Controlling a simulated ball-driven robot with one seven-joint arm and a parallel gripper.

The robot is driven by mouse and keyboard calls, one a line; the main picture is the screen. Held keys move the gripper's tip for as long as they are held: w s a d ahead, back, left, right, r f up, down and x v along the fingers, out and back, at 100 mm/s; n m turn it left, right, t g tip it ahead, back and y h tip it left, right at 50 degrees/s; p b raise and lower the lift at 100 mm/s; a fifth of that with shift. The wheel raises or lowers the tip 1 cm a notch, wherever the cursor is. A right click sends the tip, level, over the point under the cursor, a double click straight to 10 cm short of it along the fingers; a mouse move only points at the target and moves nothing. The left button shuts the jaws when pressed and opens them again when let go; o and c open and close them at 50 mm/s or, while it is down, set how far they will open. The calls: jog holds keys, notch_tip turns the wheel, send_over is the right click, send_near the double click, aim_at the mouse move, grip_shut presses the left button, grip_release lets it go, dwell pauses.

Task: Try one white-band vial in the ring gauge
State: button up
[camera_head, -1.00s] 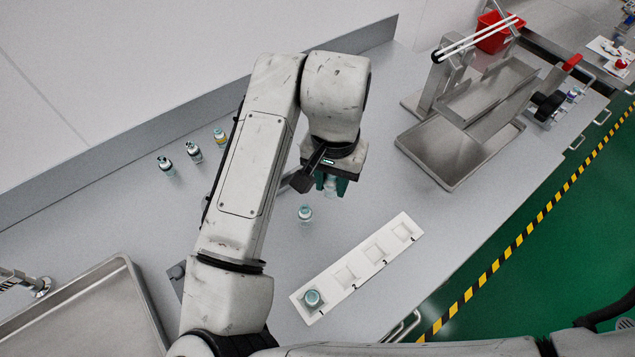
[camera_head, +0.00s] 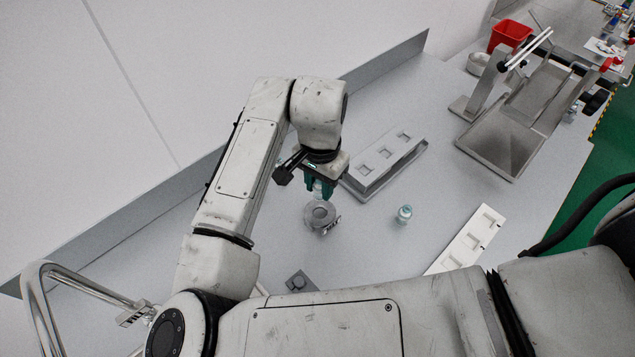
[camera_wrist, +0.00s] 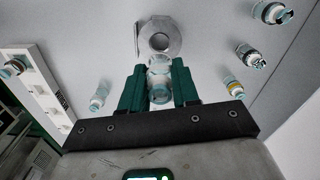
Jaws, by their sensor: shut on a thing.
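My gripper (camera_head: 320,190) points down with its green fingers shut on a clear vial (camera_wrist: 160,86); its band colour is hard to tell. The ring gauge (camera_head: 320,213) is a grey round piece with a central hole, standing on the counter just below and in front of the fingers. In the wrist view the ring gauge (camera_wrist: 143,38) lies just beyond the held vial, with its hole in view. The vial appears short of the hole, not in it. Another vial with a pale top (camera_head: 404,214) stands alone on the counter, right of the gauge.
A grey rack with square wells (camera_head: 372,186) lies behind the gripper. A white strip with wells (camera_head: 452,262) is at front right, partly hidden by my arm. A steel tray (camera_head: 490,150) is far right.

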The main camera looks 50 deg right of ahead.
aim_at(320, 201)
jog(key=shift+f+b, duration=1.95)
jog(key=shift+f, duration=0.35)
jog(key=shift+f+b, duration=0.5)
jog(key=shift+f, duration=0.4)
jog(key=shift+f, duration=0.4)
dwell(0.8)
jog(key=o, duration=1.1)
jog(key=shift+r, duration=0.1)
notch_tip(320, 201, up, 11)
jog(key=shift+f+b, duration=0.2)
jog(key=shift+b, duration=0.1)
dwell(0.9)
